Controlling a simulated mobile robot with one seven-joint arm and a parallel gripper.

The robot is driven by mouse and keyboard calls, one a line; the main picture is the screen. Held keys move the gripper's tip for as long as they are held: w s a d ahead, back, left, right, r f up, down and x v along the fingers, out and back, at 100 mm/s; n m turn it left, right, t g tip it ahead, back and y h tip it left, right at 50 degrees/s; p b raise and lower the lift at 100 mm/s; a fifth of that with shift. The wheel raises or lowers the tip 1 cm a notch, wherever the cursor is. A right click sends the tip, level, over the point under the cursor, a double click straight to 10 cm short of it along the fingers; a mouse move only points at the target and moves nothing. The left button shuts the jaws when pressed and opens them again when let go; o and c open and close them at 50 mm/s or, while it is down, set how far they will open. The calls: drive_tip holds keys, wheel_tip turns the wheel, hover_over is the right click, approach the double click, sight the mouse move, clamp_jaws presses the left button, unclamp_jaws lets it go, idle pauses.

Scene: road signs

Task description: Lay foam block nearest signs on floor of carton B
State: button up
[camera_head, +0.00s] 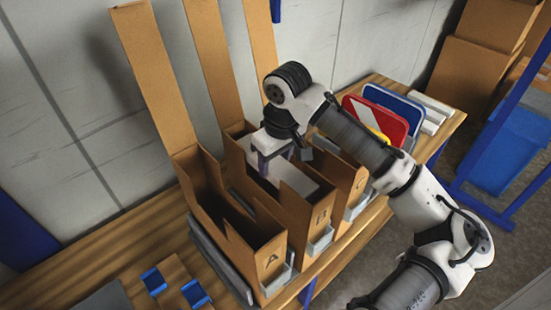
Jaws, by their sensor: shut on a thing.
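Carton B (317,216) is the middle one of three tall brown cartons standing in a row on the wooden bench. My gripper (277,160) points down at the open top of carton B and is shut on a white foam block (300,179). The block lies flat, within the carton's walls; the front wall and my gripper hide parts of it. I cannot tell whether it touches the floor. The signs, one red-edged (388,117) and one blue (410,108), lean to the right of the cartons. More white foam blocks (433,110) lie just right of the signs.
Carton A (268,258) stands open on the left, and the third carton (357,186) is on the right, partly behind my arm. Long flaps (150,70) rise behind the cartons. Blue-clipped parts (195,293) lie at front left. A blue bin (505,150) is at the right.

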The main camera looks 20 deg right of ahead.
drive_tip(key=o, duration=1)
drive_tip(key=shift+o, duration=0.2)
drive_tip(key=shift+r, duration=0.1)
wheel_tip(320, 180, up, 14)
drive_tip(key=s, duration=0.2)
drive_tip(key=shift+d+f+b, duration=0.25)
drive_tip(key=shift+d+b, duration=0.05)
drive_tip(key=shift+d, duration=0.05)
drive_tip(key=shift+r, duration=0.1)
